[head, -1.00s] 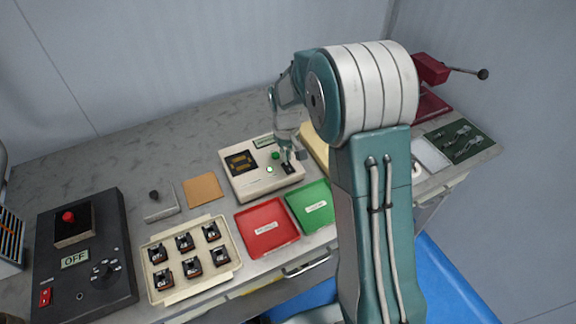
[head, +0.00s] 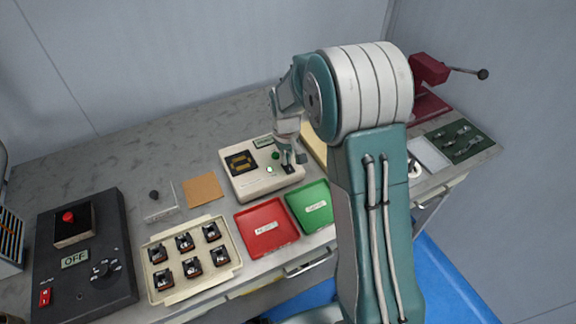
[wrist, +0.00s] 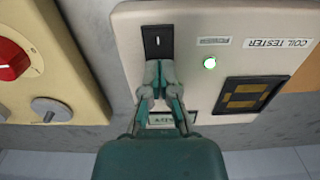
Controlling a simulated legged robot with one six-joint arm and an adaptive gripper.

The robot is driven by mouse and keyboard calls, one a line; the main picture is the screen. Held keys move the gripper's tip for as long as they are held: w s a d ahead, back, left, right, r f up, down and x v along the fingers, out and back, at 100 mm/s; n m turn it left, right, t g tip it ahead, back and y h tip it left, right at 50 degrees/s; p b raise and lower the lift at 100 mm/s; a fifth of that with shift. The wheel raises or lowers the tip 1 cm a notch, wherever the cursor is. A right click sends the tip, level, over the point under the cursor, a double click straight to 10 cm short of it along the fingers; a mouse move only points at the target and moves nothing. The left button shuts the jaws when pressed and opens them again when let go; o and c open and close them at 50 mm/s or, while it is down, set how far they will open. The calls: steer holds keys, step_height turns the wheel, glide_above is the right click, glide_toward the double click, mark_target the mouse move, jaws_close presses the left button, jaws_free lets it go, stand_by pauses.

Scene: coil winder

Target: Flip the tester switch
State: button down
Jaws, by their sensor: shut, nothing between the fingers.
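The coil tester (head: 240,182) is a cream box with a dark display window. It stands on the bench left of my arm in the head view and fills the upper right of the wrist view (wrist: 190,25). Its black switch (wrist: 158,42) has a white mark and sits just beyond my fingertips; it also shows in the head view (head: 289,170). My gripper (wrist: 160,68) is shut and empty, its tips at the switch's near edge. I cannot tell whether they touch it. My fingers hide part of the panel.
A red tray (head: 267,243) and a green tray (head: 322,222) lie in front of the tester. A cream box with a red knob (wrist: 12,62) stands close beside it. A tray of coils (head: 160,293) and a black control panel (head: 105,205) are farther left.

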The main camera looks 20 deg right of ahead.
steer(key=shift+f, duration=0.2)
steer(key=shift+r, duration=3.55)
steer(key=shift+s+r, duration=0.1)
steer(key=shift+r, duration=0.15)
steer(key=s+r+t, duration=0.2)
steer(key=s+r, duration=0.4)
steer(key=r, duration=0.2)
steer(key=s+r+m+t, duration=0.1)
steer(key=s+r, duration=0.2)
steer(key=s, duration=0.7)
steer(key=s+r+m+t, duration=0.1)
steer(key=s+r+t, duration=0.1)
steer(key=s, duration=0.9)
steer(key=shift+r+t, duration=0.3)
steer(key=shift+r, duration=0.3)
